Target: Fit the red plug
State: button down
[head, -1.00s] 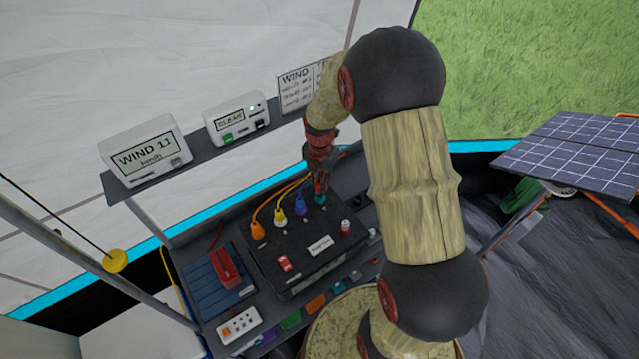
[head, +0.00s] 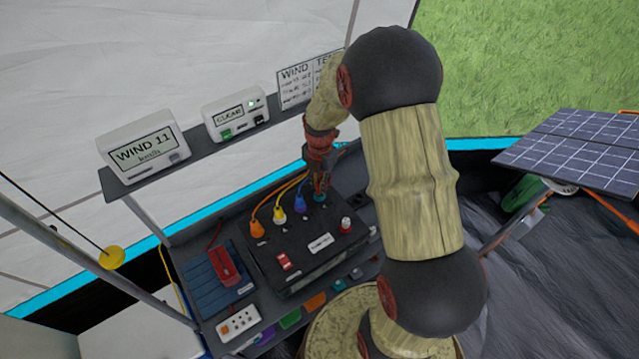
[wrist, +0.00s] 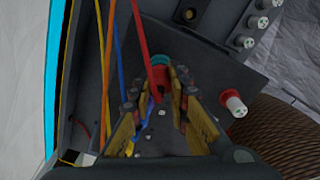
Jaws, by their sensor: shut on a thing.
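My gripper (head: 322,180) points down at the far side of the black battery box (head: 345,256). In the wrist view, its fingers (wrist: 152,94) are closed around the red plug (wrist: 157,80), whose red cable (wrist: 141,30) runs up and away. A teal ring (wrist: 161,60) lies right at the plug and also shows below the fingers in the head view (head: 320,197). The plug's lower end is hidden, so I cannot tell whether it is seated. Orange (head: 257,229), yellow-and-white (head: 280,216) and blue (head: 300,205) plugs stand in a row on the box.
A white post with a red base (head: 346,226) stands on the box, right of my gripper in the wrist view (wrist: 234,104). A shelf (head: 225,147) with display units runs behind. A blue ribbed block (head: 207,290) and a white socket strip (head: 238,323) are at left.

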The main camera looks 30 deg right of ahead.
jog(key=shift+f+b, duration=0.35)
jog(key=shift+f, duration=0.3)
jog(key=c, duration=1.6)
grip_release()
jog(key=shift+r, duration=0.15)
notch_tip(320, 180, up, 12)
jog(key=shift+f, duration=0.15)
